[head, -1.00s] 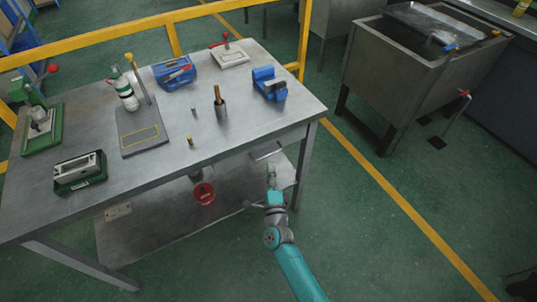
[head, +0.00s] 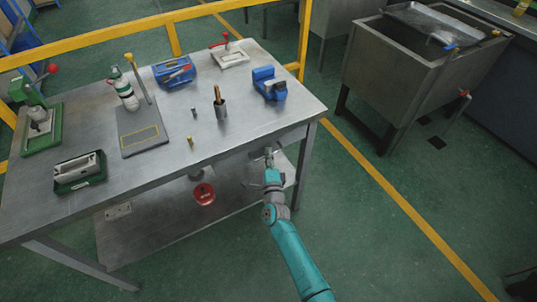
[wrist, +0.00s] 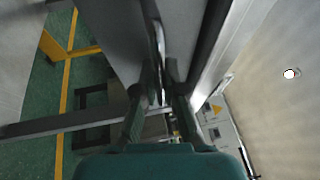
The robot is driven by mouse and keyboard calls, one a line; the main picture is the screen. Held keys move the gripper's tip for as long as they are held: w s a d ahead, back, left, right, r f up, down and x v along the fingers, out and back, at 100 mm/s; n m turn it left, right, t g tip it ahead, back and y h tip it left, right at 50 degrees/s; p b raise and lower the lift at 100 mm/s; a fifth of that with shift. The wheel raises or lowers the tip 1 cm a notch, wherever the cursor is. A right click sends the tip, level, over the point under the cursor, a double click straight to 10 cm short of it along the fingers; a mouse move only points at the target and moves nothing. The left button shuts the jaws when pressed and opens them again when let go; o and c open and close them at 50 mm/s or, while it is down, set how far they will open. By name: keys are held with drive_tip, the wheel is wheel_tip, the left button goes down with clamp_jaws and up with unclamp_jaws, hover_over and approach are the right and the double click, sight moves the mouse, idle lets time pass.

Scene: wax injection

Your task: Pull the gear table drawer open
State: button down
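The gear table (head: 95,195) is a grey metal bench. Its drawer, under the top near the right front corner, is mostly hidden beneath the table edge in the head view; I cannot tell how far it is out. My gripper (head: 268,154) is just below that front edge. In the wrist view, the drawer's handle (wrist: 157,40), a thin bright metal bar, runs between the two fingers of my gripper (wrist: 161,75). The fingers are apart, one on each side of the bar. Contact with the bar is not clear.
On the table stand a blue vise (head: 269,84), a dark cup with tools (head: 220,108), a blue toolbox (head: 174,72) and a green press (head: 40,130). A red round container (head: 204,194) is on the lower shelf (head: 150,235). Floor right of the table is open up to a metal sink (head: 400,75).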

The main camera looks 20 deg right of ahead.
idle(0.3)
drive_tip(key=s+d, duration=0.2)
drive_tip(key=s, duration=0.8)
drive_tip(key=s+d, duration=0.2)
drive_tip(key=s, duration=0.8)
drive_tip(key=shift+s+d, duration=0.3)
drive_tip(key=shift+s, duration=0.05)
drive_tip(key=c, duration=1.2)
unclamp_jaws()
drive_tip(key=shift+c, duration=0.2)
drive_tip(key=v, duration=1.2)
